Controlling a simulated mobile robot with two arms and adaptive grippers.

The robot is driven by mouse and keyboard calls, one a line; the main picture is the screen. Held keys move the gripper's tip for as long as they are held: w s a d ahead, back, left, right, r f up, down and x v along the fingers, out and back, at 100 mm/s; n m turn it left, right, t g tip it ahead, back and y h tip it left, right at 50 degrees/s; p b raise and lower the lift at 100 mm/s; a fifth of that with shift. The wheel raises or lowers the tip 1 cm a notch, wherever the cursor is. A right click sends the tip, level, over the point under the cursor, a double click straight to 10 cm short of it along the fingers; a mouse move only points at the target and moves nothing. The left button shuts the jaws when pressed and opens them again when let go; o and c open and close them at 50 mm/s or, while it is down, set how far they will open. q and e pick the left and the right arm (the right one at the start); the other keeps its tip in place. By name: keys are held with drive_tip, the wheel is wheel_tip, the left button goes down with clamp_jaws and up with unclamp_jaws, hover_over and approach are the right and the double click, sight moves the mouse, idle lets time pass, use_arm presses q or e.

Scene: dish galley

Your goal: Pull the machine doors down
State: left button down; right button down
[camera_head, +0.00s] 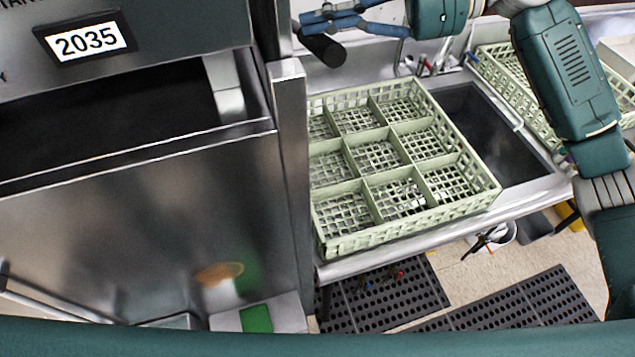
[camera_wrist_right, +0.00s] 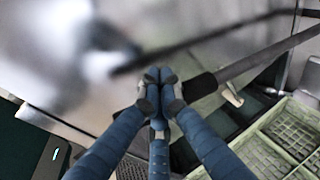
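The dish machine (camera_head: 150,190) fills the left of the head view, a steel box with a label reading 2035. A dark gap shows above its steel front panel. A black-gripped handle end (camera_head: 322,47) sticks out at top centre; in the right wrist view its black grip (camera_wrist_right: 200,87) ends a steel bar running to the upper right. My right gripper (camera_head: 335,18) is just above this handle in the head view. In the wrist view its blue fingers (camera_wrist_right: 159,76) are closed together, overlapping the grip's end; contact is unclear. My left gripper is out of view.
A pale green dish rack (camera_head: 420,225), empty, sits on the steel counter right of the machine. A sink basin (camera_head: 485,135) lies beyond it, with another rack (camera_head: 500,65) further right. Black perforated mats (camera_head: 385,300) lie on the floor.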

drive_tip(key=f+b, duration=0.1)
drive_tip(key=b, duration=0.1)
drive_tip(key=s+f+b, duration=0.1)
drive_tip(key=f+b, duration=0.3)
drive_tip(key=shift+s+d, duration=0.25)
drive_tip(key=shift+s, duration=0.15)
wheel_tip(320, 180, down, 31)
drive_tip(key=w+b, duration=0.1)
drive_tip(key=b, duration=0.5)
drive_tip(key=d+r+p, duration=0.5)
drive_tip(key=d+p, duration=0.1)
drive_tip(key=d, duration=0.3)
drive_tip(key=shift+d+r, duration=0.2)
drive_tip(key=shift+d, duration=0.05)
idle(0.4)
idle(0.8)
